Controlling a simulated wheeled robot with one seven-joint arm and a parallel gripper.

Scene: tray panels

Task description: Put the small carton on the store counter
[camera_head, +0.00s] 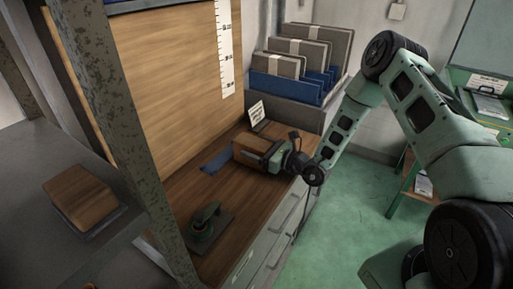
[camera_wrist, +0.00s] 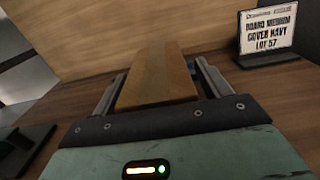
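A small brown carton (camera_head: 252,148) with a paler tape band sits at or just above the wooden counter (camera_head: 176,184), near its back. In the wrist view the carton (camera_wrist: 158,85) lies between the two fingers of my gripper (camera_wrist: 160,68). The fingers flank its sides; I cannot tell whether they press on it or stand slightly apart. In the head view my gripper (camera_head: 275,155) reaches the carton from the right and hides its right end. The carton's underside is hidden.
A sign card (camera_wrist: 268,30) stands behind the carton to the right. A blue strip (camera_head: 217,161) and a green tool on a dark plate (camera_head: 207,222) lie on the counter. Another brown block (camera_head: 80,195) rests on the left shelf. A post (camera_head: 115,110) stands in front; binders (camera_head: 300,60) are behind.

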